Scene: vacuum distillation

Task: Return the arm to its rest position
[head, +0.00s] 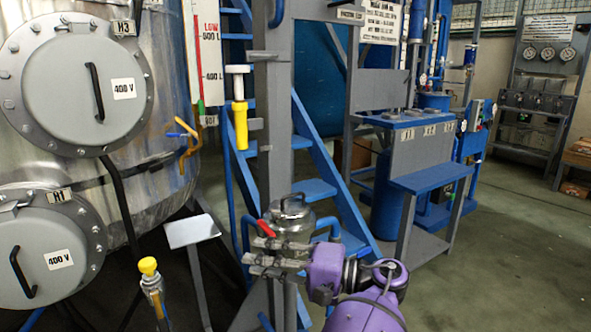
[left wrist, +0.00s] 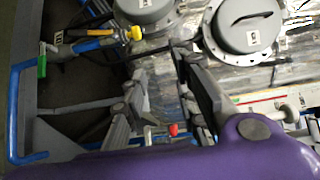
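My left gripper (head: 249,250), on a purple arm link, points left in the lower middle of the head view. Its two grey fingers stand apart with nothing seen between them. In the left wrist view the fingers of the left gripper (left wrist: 160,95) also show a gap. A red valve handle (head: 266,228) shows right by the upper finger, in front of a round metal lid (head: 291,211); I cannot tell whether they touch. A small red knob (left wrist: 173,130) shows low in the left wrist view. My right gripper is in neither view.
A steel tank with two round hatches (head: 82,80) fills the left. A yellow-capped valve (head: 148,267) and a small grey plate (head: 190,231) stand before it. Blue stairs (head: 314,190) rise behind the gripper. Open floor (head: 510,250) lies to the right.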

